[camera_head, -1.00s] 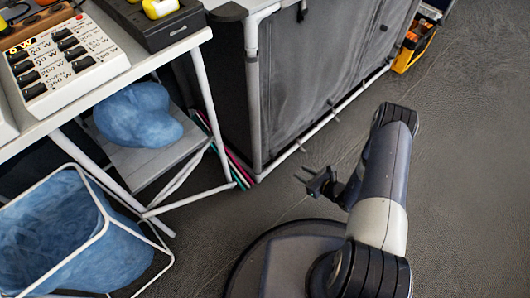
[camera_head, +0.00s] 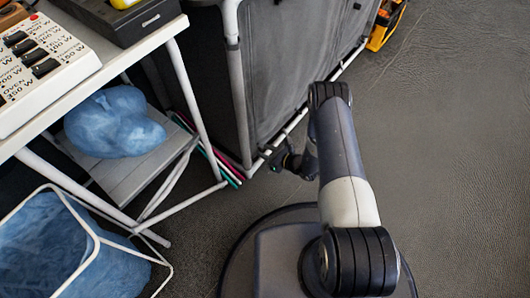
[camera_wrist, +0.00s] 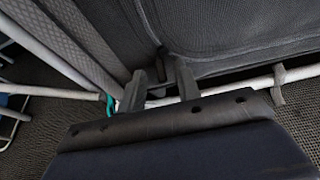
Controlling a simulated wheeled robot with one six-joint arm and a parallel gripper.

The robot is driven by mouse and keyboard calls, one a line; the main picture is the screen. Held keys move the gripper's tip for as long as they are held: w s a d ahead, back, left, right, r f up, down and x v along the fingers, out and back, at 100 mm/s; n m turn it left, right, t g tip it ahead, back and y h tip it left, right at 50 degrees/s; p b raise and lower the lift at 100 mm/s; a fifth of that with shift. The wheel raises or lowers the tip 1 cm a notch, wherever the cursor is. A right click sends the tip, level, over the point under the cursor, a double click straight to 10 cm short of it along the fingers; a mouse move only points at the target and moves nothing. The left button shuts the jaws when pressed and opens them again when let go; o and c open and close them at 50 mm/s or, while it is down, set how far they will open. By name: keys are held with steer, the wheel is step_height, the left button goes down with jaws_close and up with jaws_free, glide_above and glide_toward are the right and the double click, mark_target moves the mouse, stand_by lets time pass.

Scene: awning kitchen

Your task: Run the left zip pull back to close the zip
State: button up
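The grey fabric front (camera_head: 290,75) of the framed cupboard is in the head view, and it fills the top of the wrist view (camera_wrist: 240,25). A small dark tab, probably the left zip pull (camera_wrist: 161,56), hangs at the fabric's lower left corner in the wrist view. My gripper (camera_wrist: 162,80) is open there, its two fingers apart on either side of the tab's lower end. I cannot tell whether they touch it. In the head view my gripper (camera_head: 281,160) is low by the cupboard's bottom rail, and the zip pull cannot be made out.
A white frame rail (camera_wrist: 230,85) runs along the cupboard's bottom edge, close to my fingers. A white table with a shelf holding a blue bag (camera_head: 115,122) stands at left. A wire-framed bin (camera_head: 75,250) is at lower left. Open floor (camera_head: 460,150) lies at right.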

steer(key=shift+w+a+f, duration=0.1)
steer(key=shift+w+a, duration=0.15)
steer(key=shift+a, duration=0.05)
steer(key=shift+c, duration=0.3)
jaws_close()
